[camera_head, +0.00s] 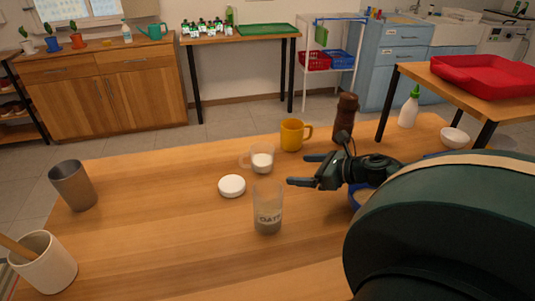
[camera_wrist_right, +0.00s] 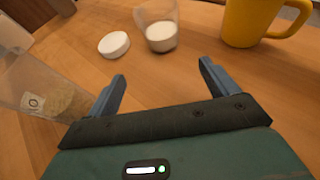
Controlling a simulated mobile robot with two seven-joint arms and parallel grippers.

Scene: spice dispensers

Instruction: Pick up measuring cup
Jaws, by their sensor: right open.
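A clear cup with a side handle and white contents, which looks like the measuring cup (camera_head: 262,161), stands upright on the wooden table. It also shows at the top of the right wrist view (camera_wrist_right: 160,28), ahead of the fingertips. My right gripper (camera_head: 299,170) is open and empty, just right of the cup and apart from it. In the wrist view the gap between its fingers (camera_wrist_right: 163,71) faces the cup. The cup's handle is on its left in the head view. My left gripper is not in view.
A white round lid (camera_head: 232,186) lies left of the cup. A clear oats container (camera_head: 268,210) stands in front. A yellow mug (camera_head: 292,135) and brown grinder (camera_head: 345,115) stand behind. A blue bowl (camera_head: 357,197) is partly hidden by my right arm. The left-centre table is clear.

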